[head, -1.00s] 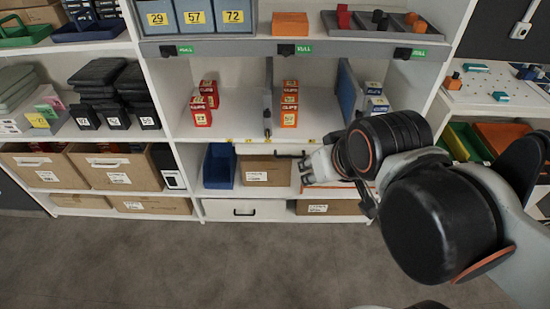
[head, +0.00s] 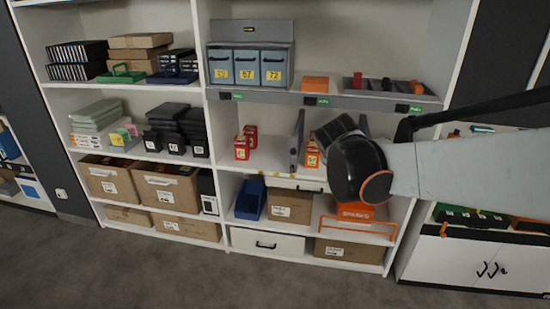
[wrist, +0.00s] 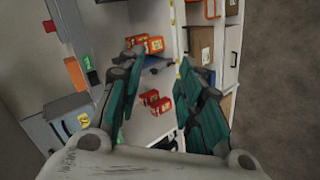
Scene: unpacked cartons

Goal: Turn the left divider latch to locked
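The left divider (head: 297,140) is a thin grey upright panel on the middle shelf, between two groups of red cartons. Its latch (head: 293,173) is a small dark part at the panel's front edge by the shelf lip; its turn position is too small to tell. In the wrist view, turned sideways, the divider (wrist: 158,63) shows dark between the carton groups, beyond my fingertips. My gripper (wrist: 162,67) is open and empty, its teal-padded fingers spread in front of the shelf.
Red cartons (head: 242,148) stand left of the divider and orange-red cartons (head: 312,155) right of it. A shelf with grey bins (head: 246,66) is above. A blue bin (head: 250,200) and an orange box (head: 355,212) are below. The floor in front is clear.

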